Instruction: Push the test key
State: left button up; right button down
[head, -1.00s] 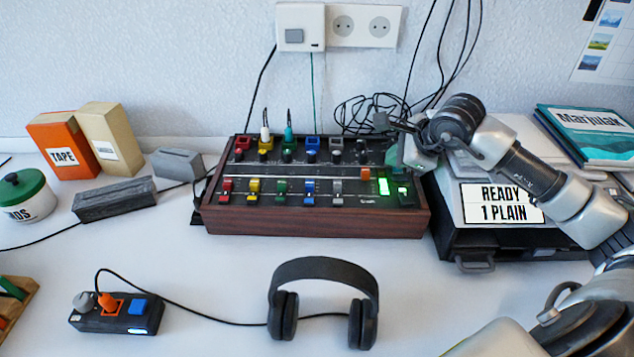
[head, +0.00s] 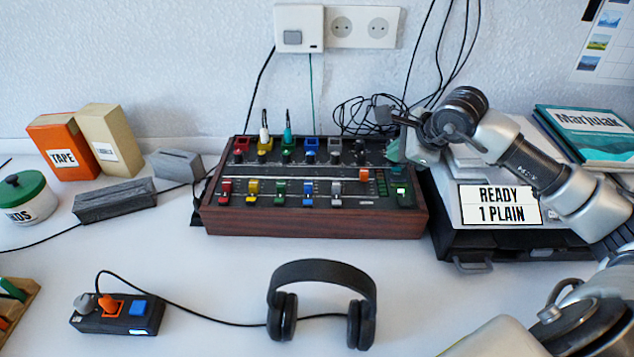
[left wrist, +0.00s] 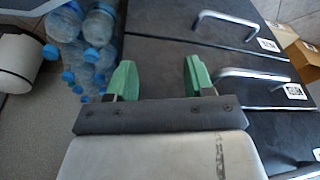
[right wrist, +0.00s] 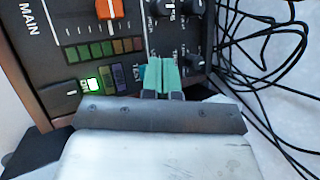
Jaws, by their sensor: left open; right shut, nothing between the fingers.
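The mixing console (head: 315,222) stands against the wall, with coloured faders, knobs and a dark panel. Its right end has the orange MAIN fader (head: 365,174), a column meter (head: 381,183) with dim cells, and a small green-lit element (head: 400,190); they also show in the right wrist view, the lit one brightly (right wrist: 92,85). My left gripper (left wrist: 158,78) is open and empty, away from the console.
Loose black cables (head: 362,115) lie behind the console. Headphones (head: 322,270) and a switch block (head: 118,315) lie in front. Bottles (left wrist: 95,35) and drawers (left wrist: 200,60) are near my left gripper.

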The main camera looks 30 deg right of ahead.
aim_at(395, 168)
jog(key=shift+r, duration=0.35)
jog(key=shift+r+p, duration=0.65)
jog(key=shift+r, duration=0.15)
jog(key=shift+r+p, duration=0.5)
jog(key=shift+r, duration=0.25)
pick_arm(q)
jog(key=s+f+g+p, duration=0.1)
jog(key=s+f, duration=0.5)
jog(key=f, duration=0.5)
jog(key=shift+a+f, duration=0.4)
pick_arm(e)
jog(key=shift+r, duration=1)
pick_arm(q)
jog(key=shift+s, duration=0.1)
